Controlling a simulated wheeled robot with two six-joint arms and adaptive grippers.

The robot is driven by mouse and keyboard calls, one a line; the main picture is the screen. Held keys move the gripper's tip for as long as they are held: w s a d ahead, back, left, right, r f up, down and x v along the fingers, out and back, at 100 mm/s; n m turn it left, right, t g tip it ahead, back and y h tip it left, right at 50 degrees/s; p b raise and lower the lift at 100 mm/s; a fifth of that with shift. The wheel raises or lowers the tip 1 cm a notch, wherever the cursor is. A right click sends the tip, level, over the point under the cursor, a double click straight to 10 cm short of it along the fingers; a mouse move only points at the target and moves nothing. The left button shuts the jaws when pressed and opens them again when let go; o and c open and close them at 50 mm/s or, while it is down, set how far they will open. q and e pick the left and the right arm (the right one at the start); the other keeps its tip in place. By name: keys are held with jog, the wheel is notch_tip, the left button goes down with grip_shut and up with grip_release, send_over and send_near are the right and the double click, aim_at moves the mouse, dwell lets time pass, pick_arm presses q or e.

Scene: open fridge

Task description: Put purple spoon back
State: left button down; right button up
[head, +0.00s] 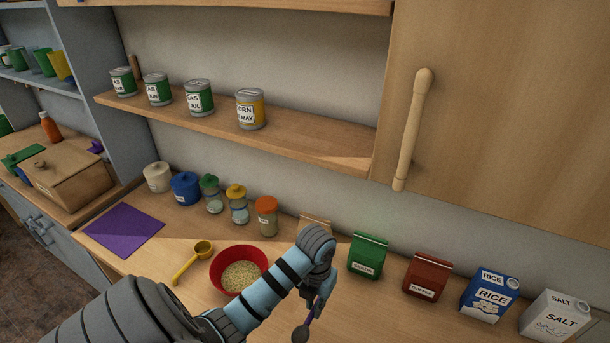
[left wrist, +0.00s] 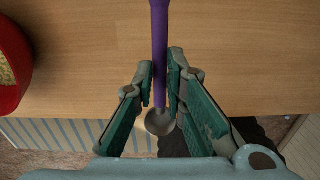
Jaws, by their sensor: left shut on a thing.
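The purple spoon (left wrist: 160,35) is held in my left gripper (left wrist: 160,88), its handle between the two green finger pads. Its grey bowl (left wrist: 160,121) hangs past the fingers in the left wrist view. In the head view the spoon (head: 317,307) shows just below my left wrist, with its dark bowl low in the picture; the wrist hides most of the fingers. The spoon appears to be over the counter's front part, right of the red bowl (head: 232,287). My right gripper is not in view.
A purple mat (head: 123,231) and a yellow scoop (head: 193,262) lie on the counter left of the red bowl. Several jars stand along the back. A green packet (head: 367,256), a red packet (head: 427,276) and cartons stand to the right. A shelf (head: 300,146) with cans hangs above.

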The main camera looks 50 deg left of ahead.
aim_at(314, 323)
pick_arm(q)
notch_tip(314, 323, down, 2)
jog(key=shift+f+b, duration=0.1)
jog(key=shift+b, duration=0.65)
notch_tip(314, 323, down, 4)
jog(key=b, duration=0.4)
jog(key=shift+a+f, duration=0.1)
jog(key=shift+f, duration=0.1)
jog(key=shift+r, duration=0.3)
jog(key=shift+f, duration=0.2)
jog(key=c, duration=1.6)
grip_release()
jog(key=shift+c, duration=0.2)
